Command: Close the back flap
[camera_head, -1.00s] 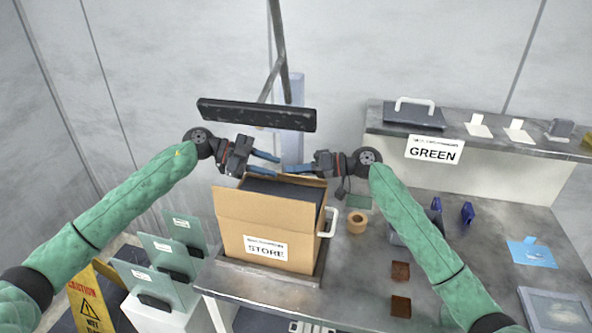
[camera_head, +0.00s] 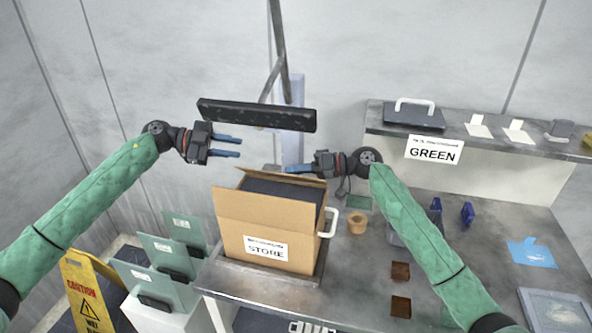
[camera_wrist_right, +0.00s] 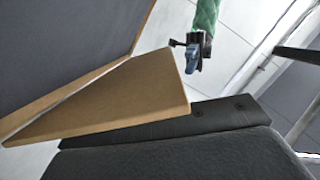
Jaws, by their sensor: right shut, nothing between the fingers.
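The open cardboard box (camera_head: 225,245) with a STORE label stands on the left part of the bench. Its front flap (camera_head: 262,212) stands up, and a dark block (camera_head: 285,188) fills the inside. The back flap (camera_head: 290,178) shows as a thin strip along the rear edge. My right gripper (camera_head: 287,169) is shut and empty at the back flap; contact is unclear. A cardboard flap (camera_wrist_right: 120,105) is close in the right wrist view; which one is unclear. My left gripper (camera_head: 240,147) is open and empty, up and left of the box.
A black bar (camera_head: 257,115) hangs behind the grippers. A tape roll (camera_head: 357,222) and brown squares (camera_head: 400,272) lie right of the box. A GREEN-labelled shelf (camera_head: 480,150) is at the back right. Greenish panels (camera_head: 160,260) stand left of the bench.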

